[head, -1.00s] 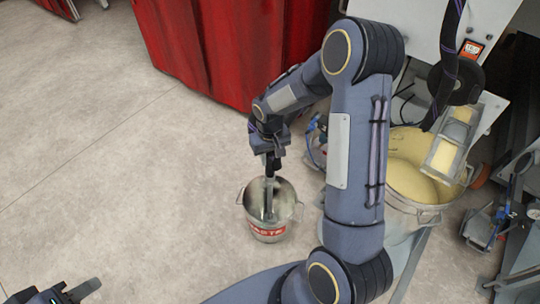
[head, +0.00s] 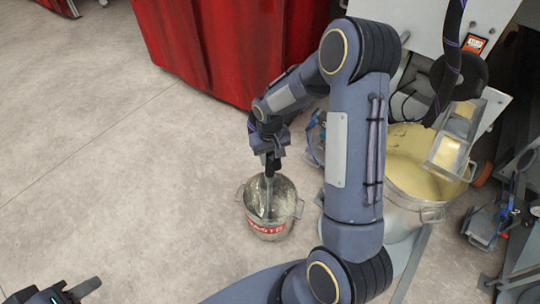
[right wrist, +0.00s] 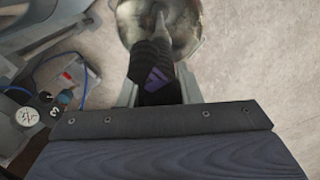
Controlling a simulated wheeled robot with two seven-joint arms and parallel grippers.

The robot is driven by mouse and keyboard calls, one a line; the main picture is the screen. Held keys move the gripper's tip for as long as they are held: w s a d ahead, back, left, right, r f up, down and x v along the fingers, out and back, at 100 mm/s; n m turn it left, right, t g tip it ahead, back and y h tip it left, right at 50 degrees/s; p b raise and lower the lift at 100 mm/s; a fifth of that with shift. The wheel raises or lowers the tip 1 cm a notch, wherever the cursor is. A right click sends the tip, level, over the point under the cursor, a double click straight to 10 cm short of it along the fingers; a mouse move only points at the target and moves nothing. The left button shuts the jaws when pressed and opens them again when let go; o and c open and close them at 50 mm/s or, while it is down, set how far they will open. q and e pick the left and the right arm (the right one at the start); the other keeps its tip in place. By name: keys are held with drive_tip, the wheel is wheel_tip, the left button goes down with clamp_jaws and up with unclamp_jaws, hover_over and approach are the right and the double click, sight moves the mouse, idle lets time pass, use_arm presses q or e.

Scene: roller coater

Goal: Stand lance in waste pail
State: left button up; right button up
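The waste pail (head: 268,230), a metal bucket with a red label and side handles, stands on the floor in the middle of the head view. The lance (head: 268,192) stands nearly upright with its grey shaft inside the pail's mouth; its lower end is hard to make out. My right gripper (head: 270,164) is above the rim, shut around the lance's upper part. In the right wrist view the dark ribbed lance handle (right wrist: 150,62) lies between the fingers, with the pail (right wrist: 188,28) beyond. My left gripper (head: 84,289) is partly cut off at the bottom left.
A large pot of yellowish material (head: 408,205) stands right of the pail, by a grey machine (head: 410,25). A red container (head: 235,50) is behind. Blue-handled clamps or fittings (head: 485,222) lie at the right. The floor left of the pail is clear.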

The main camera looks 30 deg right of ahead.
drive_tip(key=o, duration=0.4)
drive_tip(key=shift+o, duration=0.2)
wheel_tip(320, 180, up, 7)
drive_tip(key=p, duration=0.2)
drive_tip(key=shift+p, duration=0.3)
drive_tip(key=shift+r, duration=0.45)
